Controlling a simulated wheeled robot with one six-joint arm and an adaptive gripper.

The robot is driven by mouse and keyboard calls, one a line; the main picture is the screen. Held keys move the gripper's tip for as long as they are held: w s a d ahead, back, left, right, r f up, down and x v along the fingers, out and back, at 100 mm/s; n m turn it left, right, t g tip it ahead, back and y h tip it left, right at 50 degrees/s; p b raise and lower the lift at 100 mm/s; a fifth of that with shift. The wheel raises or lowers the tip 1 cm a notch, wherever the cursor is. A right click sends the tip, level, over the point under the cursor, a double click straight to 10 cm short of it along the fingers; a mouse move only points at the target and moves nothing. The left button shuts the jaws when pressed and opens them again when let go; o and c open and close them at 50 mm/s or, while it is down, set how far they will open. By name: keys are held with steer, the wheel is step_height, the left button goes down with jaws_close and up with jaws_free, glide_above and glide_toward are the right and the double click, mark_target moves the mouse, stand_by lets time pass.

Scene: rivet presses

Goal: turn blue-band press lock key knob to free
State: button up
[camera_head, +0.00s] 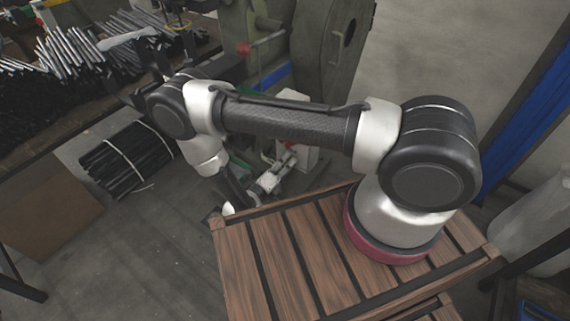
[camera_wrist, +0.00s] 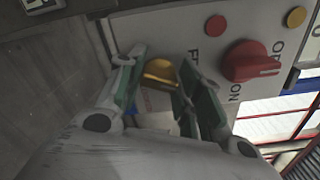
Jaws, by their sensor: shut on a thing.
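In the wrist view, a yellow knob (camera_wrist: 160,71) stands out from a light grey control panel (camera_wrist: 200,30). The two fingers of my gripper (camera_wrist: 158,80), with green inner pads, are shut on it from both sides. In the head view, my gripper (camera_head: 289,160) reaches the front of a small white box (camera_head: 307,157) low beside the green press (camera_head: 325,45). A blue band (camera_head: 272,77) shows on the press.
A red dot (camera_wrist: 216,25) and a yellow dot (camera_wrist: 296,16) are on the panel. Bundled dark rods (camera_head: 127,158) lie on the floor at left.

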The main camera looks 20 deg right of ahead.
steer(key=n, duration=0.4)
steer(key=shift+a+f+n, duration=0.1)
steer(key=shift+f+n, duration=0.05)
steer(key=shift+n, duration=0.25)
stand_by(0.4)
steer(key=o, duration=1)
steer(key=v, duration=0.7)
steer(key=shift+s+a, duration=0.15)
